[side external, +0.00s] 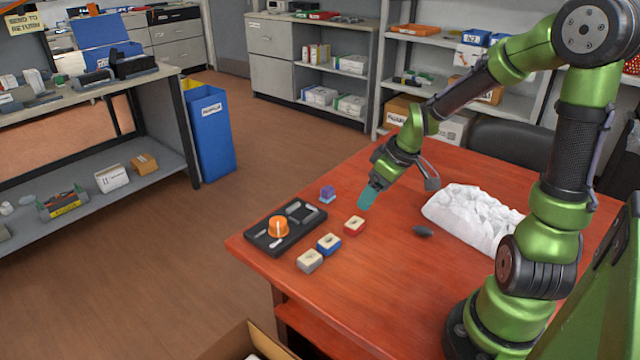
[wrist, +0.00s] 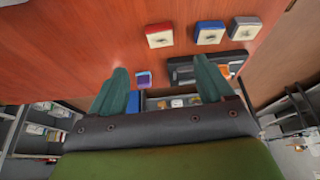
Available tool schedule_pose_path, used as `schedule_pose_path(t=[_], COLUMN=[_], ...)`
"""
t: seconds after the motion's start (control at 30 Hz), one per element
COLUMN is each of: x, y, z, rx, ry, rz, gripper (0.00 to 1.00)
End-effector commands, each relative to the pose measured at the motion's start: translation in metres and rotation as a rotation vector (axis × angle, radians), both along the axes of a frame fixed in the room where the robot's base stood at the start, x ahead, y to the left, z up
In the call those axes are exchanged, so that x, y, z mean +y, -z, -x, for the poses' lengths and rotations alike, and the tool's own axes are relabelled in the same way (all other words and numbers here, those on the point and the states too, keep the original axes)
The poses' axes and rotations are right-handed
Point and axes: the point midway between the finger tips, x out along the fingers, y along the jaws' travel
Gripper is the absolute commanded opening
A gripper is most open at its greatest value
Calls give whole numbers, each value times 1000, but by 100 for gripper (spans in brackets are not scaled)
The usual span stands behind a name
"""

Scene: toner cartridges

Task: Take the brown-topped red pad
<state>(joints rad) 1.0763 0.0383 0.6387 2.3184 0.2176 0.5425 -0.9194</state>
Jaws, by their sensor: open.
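The red pad (side external: 354,225) has a pale tan top with a darker spot and lies flat on the red-brown table. In the wrist view the red pad (wrist: 160,36) sits at upper centre, beyond the fingertips. My gripper (side external: 367,198) has teal fingers and hangs above the table, just behind and slightly right of the red pad in the side view. In the wrist view my gripper (wrist: 162,66) has its two fingers wide apart with nothing held between them. It does not touch the pad.
A blue pad (side external: 328,243) and a tan-grey pad (side external: 310,260) lie in line with the red one. A black tray (side external: 263,241) holds an orange round piece (side external: 279,227). A purple block (side external: 327,193) stands behind. A crumpled white bag (side external: 472,215) and dark lump (side external: 422,231) lie right.

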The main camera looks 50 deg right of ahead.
Motion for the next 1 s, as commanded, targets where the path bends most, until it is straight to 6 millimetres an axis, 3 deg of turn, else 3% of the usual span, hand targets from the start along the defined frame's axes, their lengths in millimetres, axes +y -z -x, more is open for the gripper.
schedule_pose_path(t=[0.3, 0.57, 0.8, 1.0], x=[2, 2, 4, 3], y=[47, 63, 96, 104], z=[-20, -26, -39, -42], rx=[1, 1, 2, 0], ry=[-3, -2, -1, 1], rz=[-3, -1, -3, 1], gripper=[81, 81, 81, 81])
